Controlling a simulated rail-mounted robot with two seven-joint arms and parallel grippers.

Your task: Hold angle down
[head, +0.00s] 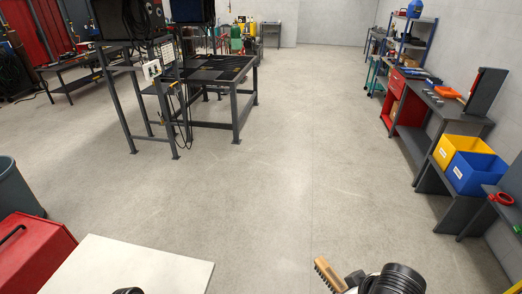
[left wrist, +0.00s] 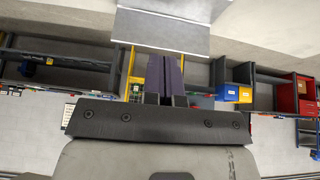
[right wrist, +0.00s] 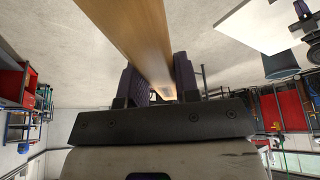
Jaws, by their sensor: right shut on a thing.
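My right gripper (right wrist: 160,80) is shut on a long wooden piece (right wrist: 125,30), which runs up and left from between its dark fingers in the right wrist view. In the head view the wooden piece (head: 329,274) shows a toothed or bristled left edge, low in the picture beside my dark wrist parts. My left gripper (left wrist: 165,75) has its fingers together with nothing seen between them. A folded pale grey plate (left wrist: 162,36) lies beyond the left fingertips; I cannot tell if it is the angle. No angle is plainly seen in the head view.
A white tabletop (head: 130,268) is at the lower left, beside a red case (head: 32,252) and a grey bin (head: 15,190). A dark welding table (head: 205,72) stands further back. Yellow (head: 458,150) and blue (head: 476,172) boxes stand at right. The middle floor is clear.

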